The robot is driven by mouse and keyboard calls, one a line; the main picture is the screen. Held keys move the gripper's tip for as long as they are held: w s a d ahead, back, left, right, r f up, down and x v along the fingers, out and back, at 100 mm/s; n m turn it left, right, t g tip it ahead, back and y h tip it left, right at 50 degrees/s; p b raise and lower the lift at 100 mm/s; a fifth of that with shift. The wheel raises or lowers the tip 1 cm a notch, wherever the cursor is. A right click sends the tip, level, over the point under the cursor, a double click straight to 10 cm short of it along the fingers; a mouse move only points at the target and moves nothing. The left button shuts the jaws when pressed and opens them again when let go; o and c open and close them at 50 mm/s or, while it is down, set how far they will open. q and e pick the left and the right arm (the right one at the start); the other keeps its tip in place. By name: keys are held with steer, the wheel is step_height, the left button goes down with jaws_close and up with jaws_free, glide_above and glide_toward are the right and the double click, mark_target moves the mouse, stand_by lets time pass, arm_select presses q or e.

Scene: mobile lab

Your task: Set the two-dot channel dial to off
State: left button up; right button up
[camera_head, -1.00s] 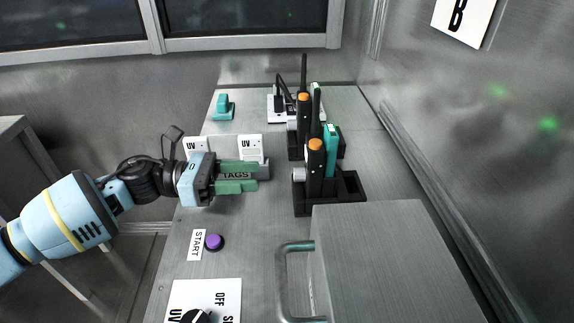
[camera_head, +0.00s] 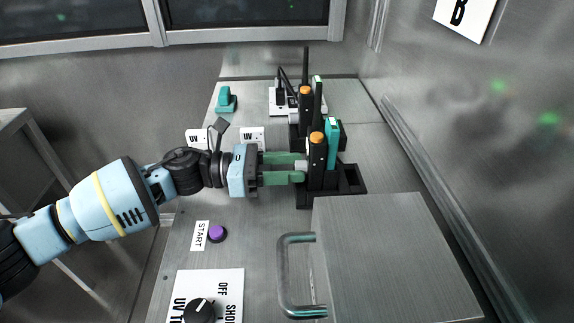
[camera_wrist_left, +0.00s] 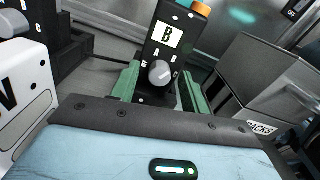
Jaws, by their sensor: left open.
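A black handheld unit (camera_head: 317,152) with an orange top stands upright in a black holder (camera_head: 350,186). My right gripper is not in view.
A grey metal box (camera_head: 395,250) with a handle (camera_head: 290,275) stands close in front of the holder. A purple START button (camera_head: 217,233), a black knob on a panel (camera_head: 199,311) and white labelled pieces (camera_head: 253,138) are nearby. A steel wall rises at right.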

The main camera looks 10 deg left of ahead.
arm_select(q)
steer(key=shift+c, duration=0.5)
steer(key=c, duration=0.9)
steer(key=n+p, duration=0.2)
steer(key=shift+r+n, duration=0.1)
steer(key=shift+n, duration=0.2)
steer(key=shift+n+p, duration=0.7)
steer(key=shift+n, duration=0.4)
steer(key=shift+n+p, duration=0.45)
steer(key=shift+n, duration=0.65)
